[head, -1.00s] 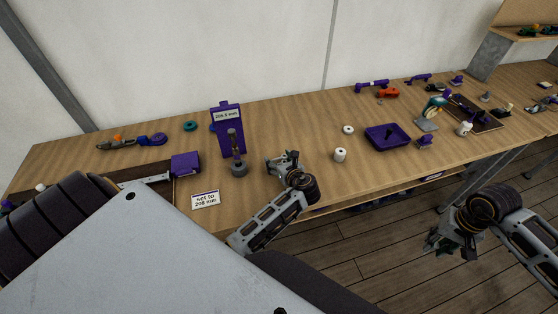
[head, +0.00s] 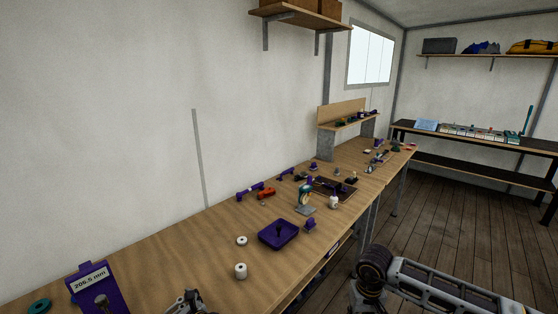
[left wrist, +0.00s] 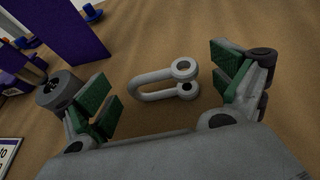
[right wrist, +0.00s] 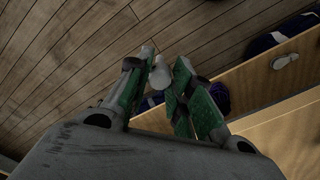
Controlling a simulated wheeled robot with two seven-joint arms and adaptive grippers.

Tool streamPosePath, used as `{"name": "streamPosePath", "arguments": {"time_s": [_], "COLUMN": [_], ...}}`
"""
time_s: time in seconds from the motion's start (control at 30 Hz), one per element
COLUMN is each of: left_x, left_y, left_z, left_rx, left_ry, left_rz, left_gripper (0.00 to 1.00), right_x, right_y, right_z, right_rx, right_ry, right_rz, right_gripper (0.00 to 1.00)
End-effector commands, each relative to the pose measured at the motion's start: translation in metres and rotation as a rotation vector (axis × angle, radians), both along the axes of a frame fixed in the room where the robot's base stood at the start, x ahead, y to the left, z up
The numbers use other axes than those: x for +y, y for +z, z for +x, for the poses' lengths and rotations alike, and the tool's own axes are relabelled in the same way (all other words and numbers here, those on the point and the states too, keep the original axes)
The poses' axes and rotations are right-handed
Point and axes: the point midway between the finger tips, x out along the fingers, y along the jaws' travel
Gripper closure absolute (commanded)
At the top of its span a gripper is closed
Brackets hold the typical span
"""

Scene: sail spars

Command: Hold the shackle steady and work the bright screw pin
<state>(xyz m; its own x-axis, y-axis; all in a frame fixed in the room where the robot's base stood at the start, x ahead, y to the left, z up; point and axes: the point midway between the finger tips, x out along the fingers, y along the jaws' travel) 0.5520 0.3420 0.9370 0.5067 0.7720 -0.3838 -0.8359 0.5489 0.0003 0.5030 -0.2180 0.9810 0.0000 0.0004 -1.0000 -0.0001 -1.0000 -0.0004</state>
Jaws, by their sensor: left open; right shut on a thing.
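The grey U-shaped shackle (left wrist: 158,77) lies on the wooden bench in the left wrist view, its two eyes towards the right. My left gripper (left wrist: 167,88) is open, its green-padded fingers apart on either side of the shackle without touching it. In the head view only part of the left gripper (head: 186,301) shows at the bottom edge. My right gripper (right wrist: 160,88) is shut on a small pale metal piece (right wrist: 158,75), which looks like the screw pin; the fingers hide part of it. The right gripper is out over the floor, beyond the bench edge.
A purple stand (head: 97,287) reading about 206.5 mm is at the bottom left. White cylinders (head: 240,271) and a purple tray (head: 278,234) stand along the bench (head: 190,262). A grey round post (left wrist: 60,90) is close to the left fingers.

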Motion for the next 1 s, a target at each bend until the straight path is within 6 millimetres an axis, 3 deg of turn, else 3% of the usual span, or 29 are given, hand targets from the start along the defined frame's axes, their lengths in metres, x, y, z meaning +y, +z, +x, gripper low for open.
{"name": "streamPosePath", "arguments": {"time_s": [0.37, 1.0], "left_x": [-0.016, -0.083], "left_y": [0.008, 0.041], "left_z": [-0.01, -0.054], "left_rx": [-0.001, 0.001], "left_ry": [-0.001, 0.0], "left_rz": [0.001, -0.001], "left_gripper": [0.05, 0.05], "right_x": [0.0, 0.0], "right_y": [0.0, 0.0], "right_z": [0.0, 0.0], "right_rx": [0.0, 0.0], "right_ry": [0.0, 0.0], "right_rz": [0.0, 0.0], "right_gripper": [1.0, 1.0]}}
